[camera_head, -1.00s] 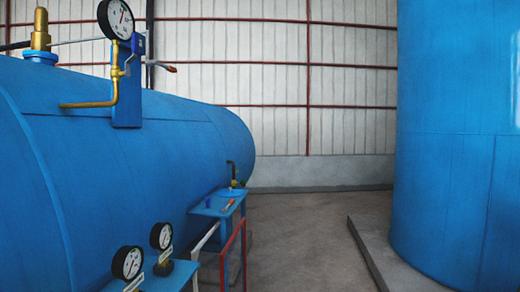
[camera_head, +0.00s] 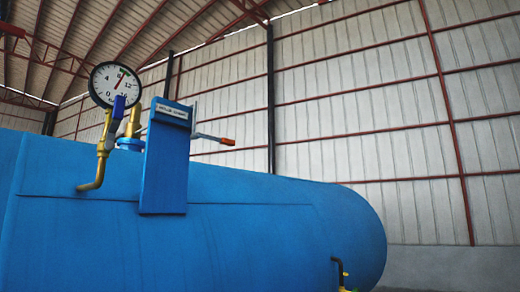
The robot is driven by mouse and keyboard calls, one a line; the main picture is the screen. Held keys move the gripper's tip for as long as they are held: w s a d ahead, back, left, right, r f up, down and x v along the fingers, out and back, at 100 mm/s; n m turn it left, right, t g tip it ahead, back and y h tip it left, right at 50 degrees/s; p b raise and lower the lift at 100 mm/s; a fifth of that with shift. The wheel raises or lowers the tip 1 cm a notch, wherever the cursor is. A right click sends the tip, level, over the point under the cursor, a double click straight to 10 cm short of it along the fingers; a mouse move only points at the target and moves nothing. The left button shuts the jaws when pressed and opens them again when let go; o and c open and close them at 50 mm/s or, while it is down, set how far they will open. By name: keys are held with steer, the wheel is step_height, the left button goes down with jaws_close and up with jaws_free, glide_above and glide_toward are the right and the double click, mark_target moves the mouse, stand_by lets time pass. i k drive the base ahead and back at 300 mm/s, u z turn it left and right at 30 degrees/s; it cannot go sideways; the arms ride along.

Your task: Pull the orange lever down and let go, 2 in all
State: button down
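The lever (camera_head: 213,138) has a grey arm and an orange tip (camera_head: 228,142). It sticks out to the right from behind an upright blue plate (camera_head: 165,165) on top of the blue autoclave tank. It lies close to level, with the orange end slightly lower. A thin upright grey piece stands at its inner end, and the pivot is partly hidden by the plate. The plate has a small white label (camera_head: 172,111) near its top. My gripper is not in view, and nothing touches the lever.
A round white gauge (camera_head: 115,85) on a brass pipe (camera_head: 101,165) with a blue handle stands left of the plate. The blue tank (camera_head: 255,235) fills the lower left. A small brass valve (camera_head: 341,275) shows at the lower right. The space right of the lever looks clear before the panelled wall.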

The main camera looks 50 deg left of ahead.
mark_target(223, 141)
steer(key=u, duration=0.3)
steer(key=i, duration=1.5)
steer(key=u, duration=1.5)
steer(key=i, duration=0.8)
steer(key=u, duration=1.3)
steer(key=i, duration=0.45)
steer(key=u, duration=0.25)
